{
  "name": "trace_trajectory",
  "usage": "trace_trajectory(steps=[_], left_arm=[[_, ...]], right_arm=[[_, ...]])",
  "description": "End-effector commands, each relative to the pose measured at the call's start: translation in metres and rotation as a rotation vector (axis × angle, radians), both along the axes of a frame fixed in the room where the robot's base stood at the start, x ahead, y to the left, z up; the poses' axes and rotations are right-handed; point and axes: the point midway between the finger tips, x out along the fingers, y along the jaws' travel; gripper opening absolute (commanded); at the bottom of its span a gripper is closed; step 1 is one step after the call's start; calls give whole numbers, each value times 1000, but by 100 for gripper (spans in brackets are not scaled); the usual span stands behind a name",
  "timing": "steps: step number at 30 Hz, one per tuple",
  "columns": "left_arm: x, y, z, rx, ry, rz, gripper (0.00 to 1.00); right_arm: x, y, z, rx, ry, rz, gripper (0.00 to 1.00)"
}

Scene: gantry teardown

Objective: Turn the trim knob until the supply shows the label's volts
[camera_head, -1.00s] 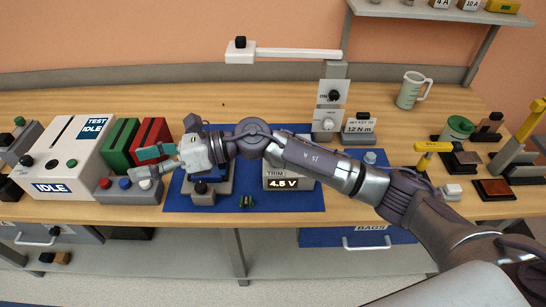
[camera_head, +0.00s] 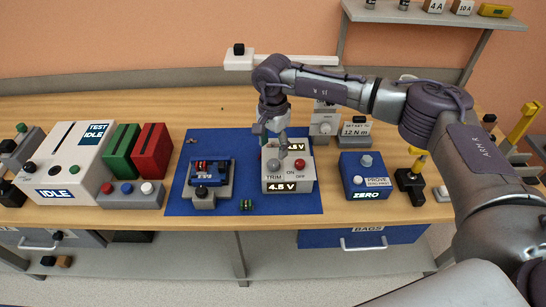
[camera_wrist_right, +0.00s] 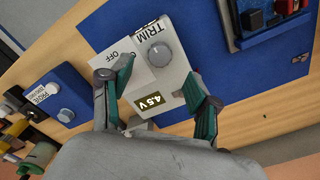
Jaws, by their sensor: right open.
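The supply (camera_head: 304,181) is a light grey box on the blue mat, with a grey trim knob (camera_head: 273,165), a red button and a front display (camera_head: 282,187) reading 4.5 V. My right gripper (camera_head: 275,146) points down above the supply's back part. In the right wrist view, its fingers (camera_wrist_right: 150,78) are open and apart, with the trim knob (camera_wrist_right: 159,54) showing beyond them. Contact cannot be told. My left gripper is out of view.
A blue device in a grey cradle (camera_head: 222,188) stands left of the supply, with a small green part (camera_head: 246,205) in front. A blue ZERO box (camera_head: 369,192) stands to the right. A grey stand (camera_head: 324,124) rises behind. Bare mat lies in front.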

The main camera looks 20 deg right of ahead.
Motion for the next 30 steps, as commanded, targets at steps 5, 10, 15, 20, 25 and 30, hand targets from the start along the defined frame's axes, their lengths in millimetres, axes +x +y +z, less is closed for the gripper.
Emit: trace_trajectory(steps=[5,10,15,20,25,30], left_arm=[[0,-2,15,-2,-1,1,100],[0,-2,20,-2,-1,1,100],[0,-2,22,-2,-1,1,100],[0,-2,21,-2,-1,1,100],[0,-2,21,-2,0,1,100],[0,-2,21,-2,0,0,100]], right_arm=[[-1,0,-34,0,4,0,61],[-1,1,-57,2,1,-1,61],[0,1,-67,1,0,0,61],[0,1,-68,2,-1,1,61],[0,1,-68,2,-1,0,50],[0,1,-68,2,-1,0,21]])
